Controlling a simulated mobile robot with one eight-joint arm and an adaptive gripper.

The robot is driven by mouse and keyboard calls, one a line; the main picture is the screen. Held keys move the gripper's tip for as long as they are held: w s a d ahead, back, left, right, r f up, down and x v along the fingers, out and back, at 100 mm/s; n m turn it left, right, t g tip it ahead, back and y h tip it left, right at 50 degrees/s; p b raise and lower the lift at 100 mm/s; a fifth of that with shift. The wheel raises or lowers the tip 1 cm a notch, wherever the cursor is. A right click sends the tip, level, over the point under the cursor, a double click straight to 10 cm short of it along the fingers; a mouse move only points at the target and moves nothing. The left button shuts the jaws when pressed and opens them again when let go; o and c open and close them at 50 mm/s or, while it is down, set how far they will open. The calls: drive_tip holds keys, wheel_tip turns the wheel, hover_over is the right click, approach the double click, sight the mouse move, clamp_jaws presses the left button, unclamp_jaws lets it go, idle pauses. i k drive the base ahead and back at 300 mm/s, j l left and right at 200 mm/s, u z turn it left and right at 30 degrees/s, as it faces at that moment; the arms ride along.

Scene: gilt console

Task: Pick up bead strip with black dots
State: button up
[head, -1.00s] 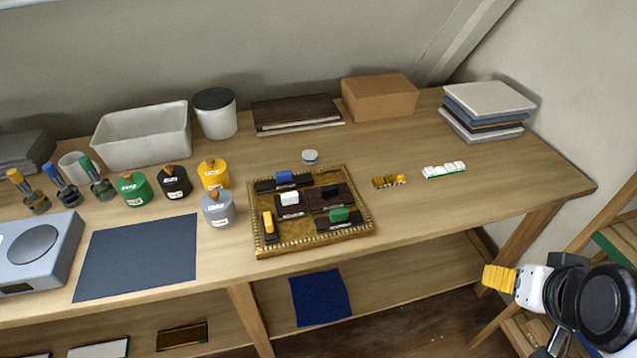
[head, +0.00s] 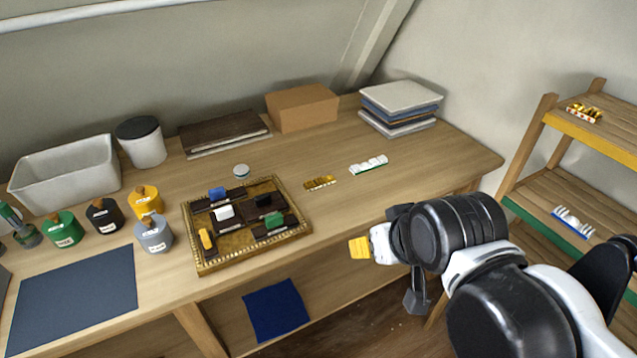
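Several bead strips are in view. A gold bead strip (head: 319,183) lies on the table right of the ornate tray. A white bead strip with a green edge (head: 369,165) lies to its right. On the rack, a gold strip with a red and white edge (head: 584,114) is on the top shelf and a white strip with a blue edge (head: 573,223) on the lower one. Black dots are too small to make out on any. My gripper (head: 359,248), with yellow fingertips, is in front of the table's front edge, apart from the strips. Its finger gap is not visible.
The gilt tray (head: 297,240) holds small coloured blocks on dark pieces. The wooden rack (head: 526,156) is at right. The table's right part is mostly clear.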

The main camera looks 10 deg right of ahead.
sight(321, 182)
drive_tip(key=i+j+u, duration=0.25)
drive_tip(key=i, duration=0.15)
drive_tip(key=i+j+u, duration=0.25)
drive_tip(key=i+u, duration=0.2)
drive_tip(key=i, duration=0.3)
